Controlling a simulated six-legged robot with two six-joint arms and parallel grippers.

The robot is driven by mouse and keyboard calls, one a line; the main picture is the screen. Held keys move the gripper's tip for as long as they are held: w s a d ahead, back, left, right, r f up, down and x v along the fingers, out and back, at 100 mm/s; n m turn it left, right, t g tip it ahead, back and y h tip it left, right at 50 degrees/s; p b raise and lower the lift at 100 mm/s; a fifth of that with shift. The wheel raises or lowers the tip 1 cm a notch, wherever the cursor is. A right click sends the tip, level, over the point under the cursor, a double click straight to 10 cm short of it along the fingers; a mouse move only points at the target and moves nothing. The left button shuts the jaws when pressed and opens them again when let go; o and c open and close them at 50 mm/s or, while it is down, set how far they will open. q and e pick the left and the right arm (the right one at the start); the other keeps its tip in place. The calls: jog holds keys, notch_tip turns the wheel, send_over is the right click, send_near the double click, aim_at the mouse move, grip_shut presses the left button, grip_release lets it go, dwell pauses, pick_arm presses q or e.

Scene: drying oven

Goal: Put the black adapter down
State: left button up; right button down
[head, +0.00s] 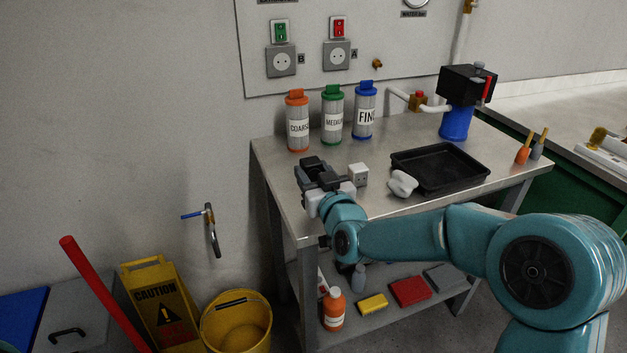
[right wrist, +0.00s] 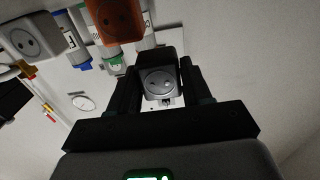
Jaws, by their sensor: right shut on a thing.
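The black adapter (right wrist: 158,62) sits between the two dark fingers of my right gripper (right wrist: 160,90), which is shut on it. Its grey round socket face shows in the right wrist view. In the head view my right gripper (head: 325,180) is at the left front part of the steel table (head: 285,170), with the dark adapter (head: 312,164) at its tip. I cannot tell whether the adapter touches the tabletop. My left gripper is not in view.
A white adapter (head: 358,174) stands just right of the gripper. An orange-brown socket block (right wrist: 115,18) shows in the right wrist view. Orange, green and blue canisters (head: 332,115) stand behind.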

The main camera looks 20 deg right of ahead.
jog(key=shift+w+f, duration=0.1)
jog(key=shift+f, duration=0.5)
jog(key=shift+r, duration=0.1)
jog(key=shift+c, duration=2.4)
grip_release()
jog(key=s, duration=1.2)
jog(key=shift+d+b, duration=0.15)
jog(key=shift+b, duration=0.3)
jog(key=shift+s, duration=0.1)
